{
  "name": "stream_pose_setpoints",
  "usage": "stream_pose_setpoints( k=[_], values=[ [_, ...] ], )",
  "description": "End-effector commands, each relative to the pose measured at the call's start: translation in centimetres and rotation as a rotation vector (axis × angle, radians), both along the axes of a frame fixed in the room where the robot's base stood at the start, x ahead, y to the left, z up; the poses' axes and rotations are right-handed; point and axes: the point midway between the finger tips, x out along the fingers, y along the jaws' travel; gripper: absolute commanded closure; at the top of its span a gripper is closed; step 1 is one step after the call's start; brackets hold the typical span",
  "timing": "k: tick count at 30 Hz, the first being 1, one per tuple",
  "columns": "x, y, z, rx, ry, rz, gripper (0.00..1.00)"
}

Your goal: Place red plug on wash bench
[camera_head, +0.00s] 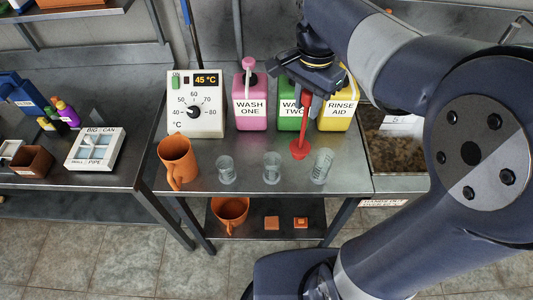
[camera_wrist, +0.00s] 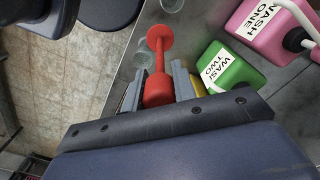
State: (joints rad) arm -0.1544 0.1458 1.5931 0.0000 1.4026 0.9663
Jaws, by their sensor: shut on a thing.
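The red plug (camera_head: 300,148) has a thin stem and a wide round foot at its lower end. My gripper (camera_head: 306,98) is shut on its upper part, and the plug hangs nearly upright over the steel bench (camera_head: 248,150). In the wrist view the jaws (camera_wrist: 160,88) close around the thick red end of the plug (camera_wrist: 160,50), with the foot pointing away. The foot is low over the bench, between two clear glasses and in front of the bottles. I cannot tell whether it touches the surface.
Clear glasses (camera_head: 226,170) (camera_head: 272,168) (camera_head: 321,166) and an orange jug (camera_head: 178,160) stand near the front. Behind are a temperature box (camera_head: 195,103), a pink bottle (camera_head: 250,108), a green bottle (camera_head: 288,118) and a yellow bottle (camera_head: 338,112). A basin (camera_head: 395,145) is right.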

Motion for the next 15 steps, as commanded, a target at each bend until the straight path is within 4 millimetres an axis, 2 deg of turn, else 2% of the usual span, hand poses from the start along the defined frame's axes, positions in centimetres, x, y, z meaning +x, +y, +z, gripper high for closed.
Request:
stream_pose_setpoints(
  k=[2,9,15],
  values=[
    [-0.3,0.1,-0.6,-0.001,0.002,-0.007,1.00],
    [-0.3,0.1,-4.8,-0.001,0.004,-0.009,1.00],
    [-0.3,0.1,-6.8,0.000,0.003,-0.008,1.00]
  ],
)
